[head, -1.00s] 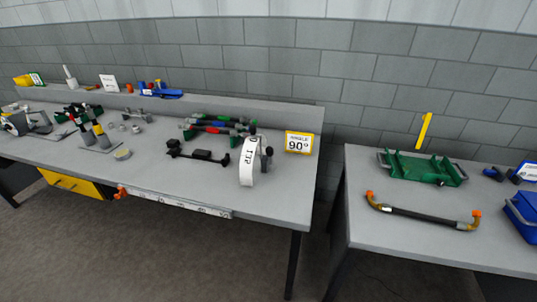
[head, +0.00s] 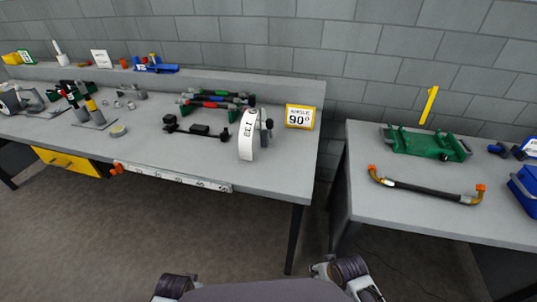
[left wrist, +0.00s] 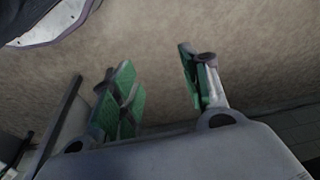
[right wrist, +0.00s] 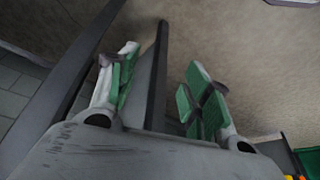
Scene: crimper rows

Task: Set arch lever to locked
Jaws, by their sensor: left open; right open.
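A white arch-shaped band (head: 249,136) with dark figures stands near the right end of the long bench. A grey part with dark knobs (head: 266,130) is at its right side; I cannot tell whether this is the arch lever, or how it is set. My left gripper (left wrist: 156,75) shows in the left wrist view, its green-padded fingers apart and empty over the floor. My right gripper (right wrist: 160,78) shows in the right wrist view, also open and empty, with a dark post behind it. Neither touches anything on the benches. Parts of my arms show at the head view's bottom edge.
A yellow-framed 90° sign (head: 299,117) stands right of the arch. A black fixture (head: 196,130) and coloured-handled tools (head: 215,100) lie left of it. A gap separates the right table (head: 400,211), which holds a green tray (head: 425,143) and a curved hose (head: 425,188). Floor in front is clear.

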